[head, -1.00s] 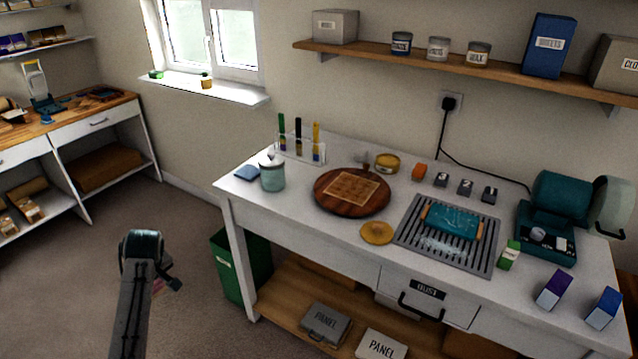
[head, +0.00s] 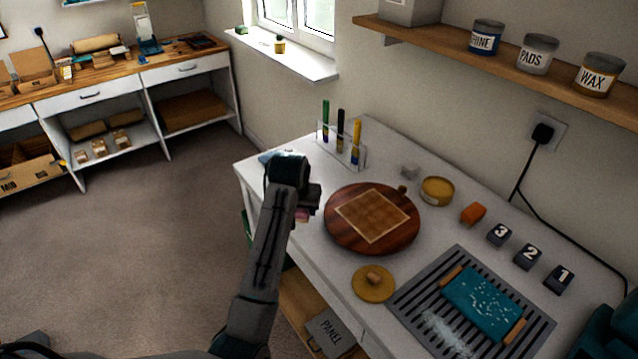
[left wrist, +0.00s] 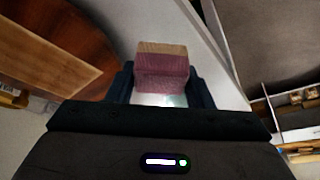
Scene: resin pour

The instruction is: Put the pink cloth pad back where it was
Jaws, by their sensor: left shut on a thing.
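The pink cloth pad (left wrist: 162,78) is a small block with a pink face and a pale wooden back. In the left wrist view it sits between the fingers of my left gripper (left wrist: 160,92), which is shut on it. In the head view a little of the pad (head: 303,215) shows beneath my left gripper (head: 308,204), at the left end of the white table (head: 300,255). The pad looks held above the tabletop edge; its exact height is unclear. My right gripper is not in view.
A round wooden board (head: 341,235) lies just right of the gripper. A rack of pens (head: 361,157) stands behind. A yellow lid (head: 370,293), a yellow tin (head: 437,190) and a slotted grey mat (head: 420,291) are farther right.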

